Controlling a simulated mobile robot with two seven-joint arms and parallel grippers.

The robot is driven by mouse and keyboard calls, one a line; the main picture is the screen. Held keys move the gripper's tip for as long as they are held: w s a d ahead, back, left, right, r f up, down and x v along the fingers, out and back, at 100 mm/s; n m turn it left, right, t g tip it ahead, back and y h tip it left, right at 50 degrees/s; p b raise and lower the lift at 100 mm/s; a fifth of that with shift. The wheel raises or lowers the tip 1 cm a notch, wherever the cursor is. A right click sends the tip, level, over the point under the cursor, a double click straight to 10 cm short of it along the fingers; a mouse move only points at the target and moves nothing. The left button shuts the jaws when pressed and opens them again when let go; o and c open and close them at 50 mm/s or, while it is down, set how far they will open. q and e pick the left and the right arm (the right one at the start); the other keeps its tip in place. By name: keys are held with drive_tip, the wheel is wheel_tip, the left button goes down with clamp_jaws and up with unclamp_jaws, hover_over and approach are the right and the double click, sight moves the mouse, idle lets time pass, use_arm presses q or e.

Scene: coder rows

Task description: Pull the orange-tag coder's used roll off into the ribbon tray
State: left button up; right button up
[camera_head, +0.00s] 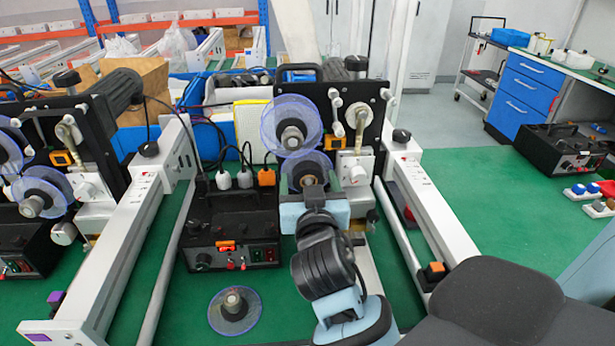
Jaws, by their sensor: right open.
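The orange-tag coder is the black-plated machine (358,100) in the middle; an orange tag (436,268) is on the end of its white rail. It carries an upper spool with a clear violet disc (284,112) and a lower one (305,160), partly hidden by my right gripper (314,190). The right gripper is open, in front of the lower spool's hub; I cannot tell whether its fingers surround the hub. A loose spool with a clear disc (233,312) lies on the green bench in front. I cannot identify the ribbon tray with certainty. My left gripper is out of view.
A black control box (232,228) with cables stands left of my right arm. A purple-tagged white rail (110,250) and another coder (95,130) are at left. A blue container (200,90) with contents is behind.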

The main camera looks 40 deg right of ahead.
drive_tip(key=c, duration=0.9)
drive_tip(key=shift+s+a, duration=0.1)
drive_tip(key=shift+s+a, duration=0.3)
drive_tip(key=shift+s, duration=0.2)
drive_tip(key=shift+s+a, duration=0.1)
drive_tip(key=shift+s, duration=0.1)
